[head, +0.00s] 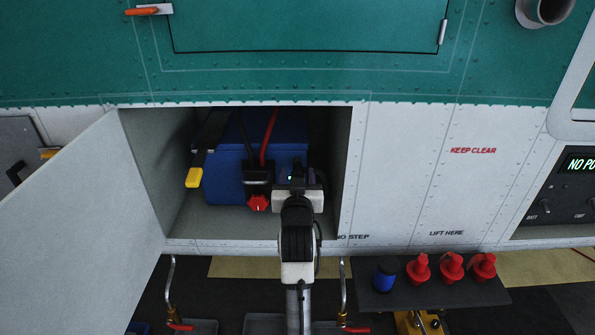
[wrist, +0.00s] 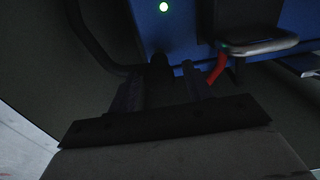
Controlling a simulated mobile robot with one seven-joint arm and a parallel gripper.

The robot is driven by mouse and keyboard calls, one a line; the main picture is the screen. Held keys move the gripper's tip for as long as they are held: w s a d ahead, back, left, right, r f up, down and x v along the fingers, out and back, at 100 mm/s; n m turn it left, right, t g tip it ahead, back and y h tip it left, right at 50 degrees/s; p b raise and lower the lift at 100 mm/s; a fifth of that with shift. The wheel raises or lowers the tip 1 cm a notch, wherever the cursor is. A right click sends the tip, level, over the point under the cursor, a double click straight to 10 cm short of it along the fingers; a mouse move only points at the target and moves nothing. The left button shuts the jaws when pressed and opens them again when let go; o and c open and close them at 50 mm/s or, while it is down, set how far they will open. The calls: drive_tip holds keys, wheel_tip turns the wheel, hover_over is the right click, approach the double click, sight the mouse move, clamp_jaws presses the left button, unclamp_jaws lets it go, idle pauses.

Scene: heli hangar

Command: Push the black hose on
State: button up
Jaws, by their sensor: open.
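My gripper (head: 297,172) reaches into the open bay at the right side of the blue battery box (head: 225,178). In the wrist view its jaws (wrist: 160,88) are open. A black hose (wrist: 88,42) curves down from the upper left in the wrist view to a dark stub (wrist: 159,70) between the jaws. Whether the jaws touch it is too dark to tell.
A black connector (head: 258,172) with red knob (head: 257,203) and black and red cables is left of my gripper. The open door (head: 85,190) borders the left. A shelf (head: 430,292) holds red caps and a blue one.

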sight(298, 165)
drive_tip(key=shift+w, duration=0.45)
clamp_jaws()
drive_tip(key=shift+w, duration=1.4)
drive_tip(key=shift+s+r, duration=0.1)
drive_tip(key=shift+r, duration=0.05)
unclamp_jaws()
drive_tip(key=shift+w, duration=0.2)
drive_tip(key=shift+s, duration=0.1)
drive_tip(key=s+b, duration=0.4)
drive_tip(key=s, duration=0.9)
drive_tip(key=shift+s, duration=0.4)
